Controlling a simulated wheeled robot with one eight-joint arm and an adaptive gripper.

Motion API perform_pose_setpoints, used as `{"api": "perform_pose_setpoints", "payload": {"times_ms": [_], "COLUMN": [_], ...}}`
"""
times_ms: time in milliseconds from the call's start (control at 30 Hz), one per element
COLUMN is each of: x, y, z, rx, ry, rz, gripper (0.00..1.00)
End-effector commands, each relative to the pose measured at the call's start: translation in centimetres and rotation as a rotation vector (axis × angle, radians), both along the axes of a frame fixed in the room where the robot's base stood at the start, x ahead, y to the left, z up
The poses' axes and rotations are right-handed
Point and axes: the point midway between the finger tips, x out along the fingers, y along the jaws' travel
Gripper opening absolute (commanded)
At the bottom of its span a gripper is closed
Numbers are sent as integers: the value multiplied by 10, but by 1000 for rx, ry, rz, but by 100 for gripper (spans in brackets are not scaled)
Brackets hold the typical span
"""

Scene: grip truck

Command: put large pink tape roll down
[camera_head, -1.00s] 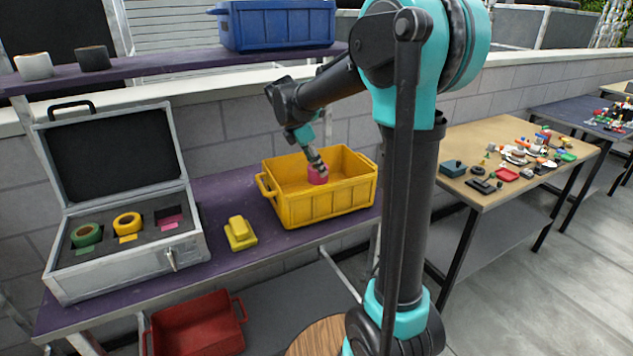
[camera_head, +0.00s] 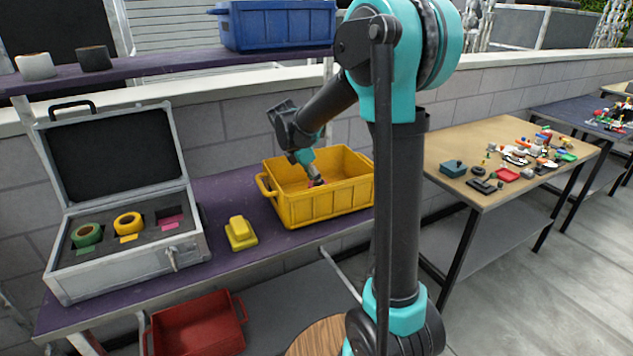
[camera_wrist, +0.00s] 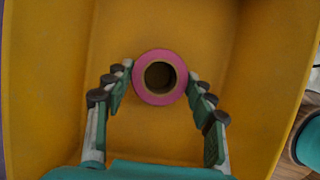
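The large pink tape roll (camera_wrist: 137,82) is centred between my fingers in the wrist view, its dark core facing the camera. In the head view only a bit of pink (camera_head: 316,183) shows inside the yellow crate (camera_head: 322,208). My gripper (camera_wrist: 160,72) reaches down into this crate, with its fingertips against opposite sides of the roll. It looks shut on the roll. The front wall hides the roll's lower part in the head view, so I cannot tell whether it touches the crate floor.
An open silver case (camera_head: 135,274) with green tape (camera_head: 86,235) and yellow tape (camera_head: 128,222) stands left on the purple bench (camera_head: 225,200). A yellow object (camera_head: 240,233) lies between case and crate. A red crate (camera_head: 200,325) is below; a blue crate (camera_head: 278,25) stands above.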

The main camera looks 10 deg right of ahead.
Motion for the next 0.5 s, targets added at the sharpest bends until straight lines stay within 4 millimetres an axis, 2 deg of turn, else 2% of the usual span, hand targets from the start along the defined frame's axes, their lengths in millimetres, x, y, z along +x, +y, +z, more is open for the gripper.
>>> {"api": "perform_pose_setpoints", "payload": {"times_ms": [33,100,500], "x": [0,0,-1], "y": [0,0,1], "z": [0,0,6], "rx": [0,0,0], "ry": [0,0,0], "rz": [0,0,1], "gripper": [64,73,73]}}
